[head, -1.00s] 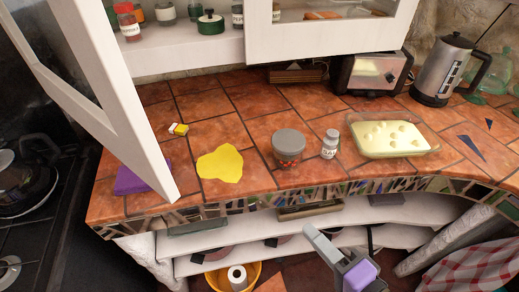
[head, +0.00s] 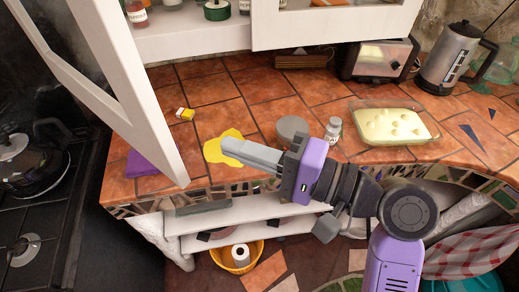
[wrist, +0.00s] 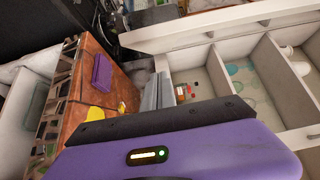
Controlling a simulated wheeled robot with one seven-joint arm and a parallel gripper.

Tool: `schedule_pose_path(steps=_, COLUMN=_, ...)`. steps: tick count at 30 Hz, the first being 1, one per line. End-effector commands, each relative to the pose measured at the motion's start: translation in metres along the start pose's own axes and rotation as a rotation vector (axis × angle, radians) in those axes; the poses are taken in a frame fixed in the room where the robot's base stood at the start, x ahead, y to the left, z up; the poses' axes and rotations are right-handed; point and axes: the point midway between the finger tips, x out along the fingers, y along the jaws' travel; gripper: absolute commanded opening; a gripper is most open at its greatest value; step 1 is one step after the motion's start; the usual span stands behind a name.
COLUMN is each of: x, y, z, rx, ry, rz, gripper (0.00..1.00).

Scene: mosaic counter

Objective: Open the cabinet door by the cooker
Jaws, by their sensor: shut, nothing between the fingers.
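The white glass-paned cabinet door (head: 125,100) by the cooker (head: 35,220) stands swung out from the wall cabinet (head: 195,45), at the left of the head view. Its lower corner hangs over the counter's front left. My gripper (head: 228,150) is shut and empty, pointing left above the counter, right of that door and apart from it in the picture. It covers part of the yellow patch and the grey-lidded jar. The wrist view shows the grey fingers (wrist: 158,93) together, with the cabinet's shelves (wrist: 205,75) beyond them.
On the tiled counter (head: 255,95) are a purple cloth (head: 148,163), yellow patch (head: 212,150), grey-lidded jar (head: 292,128), small bottle (head: 333,130) and glass dish (head: 395,122). A toaster (head: 380,60) and kettle (head: 450,60) stand at the back right. A kettle sits on the cooker.

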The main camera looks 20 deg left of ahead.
Motion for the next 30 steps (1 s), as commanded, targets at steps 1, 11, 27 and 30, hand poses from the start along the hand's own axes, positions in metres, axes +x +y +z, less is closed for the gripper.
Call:
schedule_pose_path(steps=1, x=0.011, y=-0.002, z=0.001, rx=0.001, ry=-0.004, rz=0.0, gripper=0.0)
schedule_pose_path(steps=11, x=0.045, y=-0.001, z=0.025, rx=0.002, ry=0.0, rz=0.002, gripper=0.0)
schedule_pose_path(steps=27, x=0.048, y=0.001, z=0.039, rx=-0.001, ry=0.002, rz=0.0, gripper=0.0)
schedule_pose_path(steps=30, x=0.048, y=0.0, z=0.039, rx=0.0, ry=0.001, rz=0.001, gripper=0.0)
